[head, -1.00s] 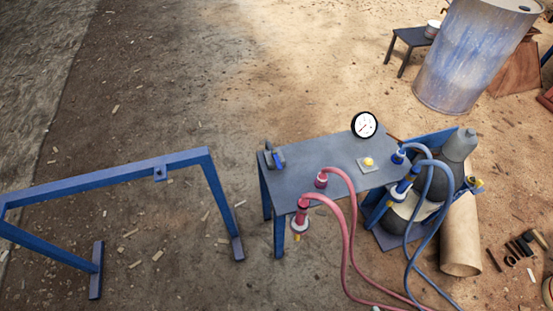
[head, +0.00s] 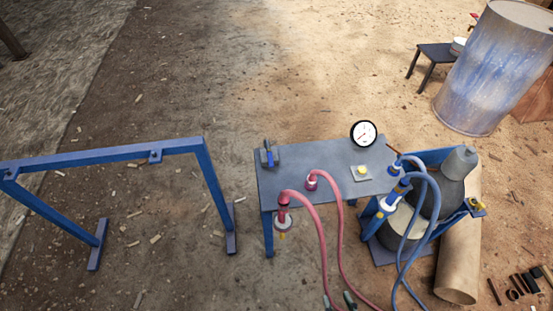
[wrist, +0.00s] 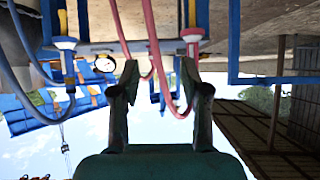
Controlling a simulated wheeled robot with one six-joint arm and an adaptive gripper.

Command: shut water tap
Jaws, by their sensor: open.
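A small red-handled fitting (head: 474,16), which looks like a tap, shows at the upper left side of the blue-and-rust metal drum (head: 492,75), at the top right of the head view. It is too small to tell whether its handle is open or shut. A light bucket (head: 458,47) stands below it on a dark stool (head: 436,53). My gripper (wrist: 160,75) shows in the wrist view with its two fingers apart and nothing between them. The tap cannot be made out in the wrist view.
A grey table (head: 325,180) carries a gauge (head: 363,133), a blue-handled fitting (head: 269,156) and red hose ends. Red hoses (head: 318,220) and blue hoses (head: 428,215) hang down in front. A blue frame (head: 110,158) stands left. Ground behind the table is open.

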